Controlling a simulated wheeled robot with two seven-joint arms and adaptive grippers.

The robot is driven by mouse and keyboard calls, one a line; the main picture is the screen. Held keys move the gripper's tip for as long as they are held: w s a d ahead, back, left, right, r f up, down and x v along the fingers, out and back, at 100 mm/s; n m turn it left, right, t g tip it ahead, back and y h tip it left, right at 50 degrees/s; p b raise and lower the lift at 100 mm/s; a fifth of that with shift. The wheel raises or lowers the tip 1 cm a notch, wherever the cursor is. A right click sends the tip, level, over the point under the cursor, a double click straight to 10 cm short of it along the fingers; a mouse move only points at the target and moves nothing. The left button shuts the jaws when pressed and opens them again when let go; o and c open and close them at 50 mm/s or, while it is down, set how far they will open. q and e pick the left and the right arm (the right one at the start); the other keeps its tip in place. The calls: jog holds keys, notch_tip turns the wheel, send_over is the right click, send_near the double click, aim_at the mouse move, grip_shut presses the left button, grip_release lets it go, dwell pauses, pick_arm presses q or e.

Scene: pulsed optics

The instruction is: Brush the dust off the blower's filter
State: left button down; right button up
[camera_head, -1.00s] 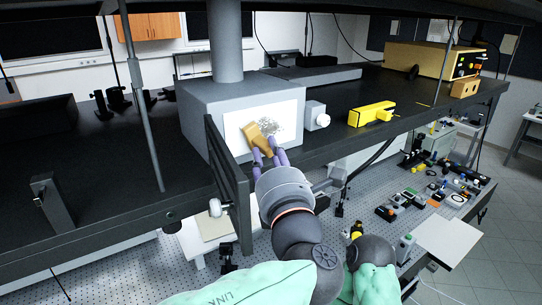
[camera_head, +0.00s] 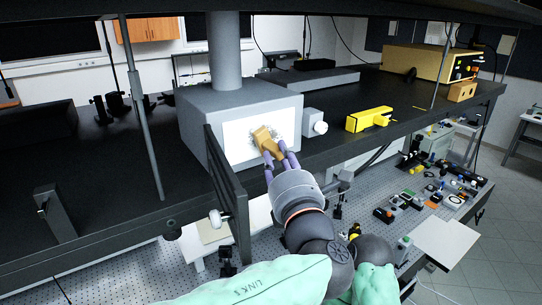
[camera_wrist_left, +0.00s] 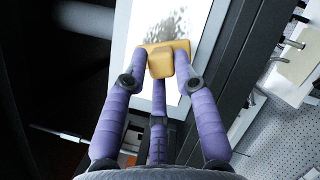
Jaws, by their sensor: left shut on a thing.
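The blower (camera_head: 200,118) is a grey box with a thick pipe on top, standing on the black shelf. Its white filter (camera_head: 236,143) faces me, with a patch of grey dust; the dust shows more clearly in the left wrist view (camera_wrist_left: 172,22). My left gripper (camera_head: 279,158) has purple fingers shut on a yellow-orange brush (camera_head: 267,140). The brush is at the filter's face, over or against the dust patch and hiding part of it. It also shows in the left wrist view (camera_wrist_left: 167,60). Whether it touches the filter is hard to tell. My right gripper is not in view.
A dark hinged panel (camera_head: 226,190) stands open just left of the filter. A small grey box with a white knob (camera_head: 318,127) sits right of the blower, then a yellow device (camera_head: 368,119). Below is a perforated optical table (camera_head: 330,240) with several small parts.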

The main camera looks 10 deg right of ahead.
pick_arm(q)
jog(key=w+d+p, duration=0.2)
jog(key=d+p, duration=0.1)
jog(key=d, duration=0.4)
jog(key=shift+w+p, duration=0.35)
jog(key=shift+p, duration=0.05)
dwell(0.3)
jog(key=shift+a, duration=0.1)
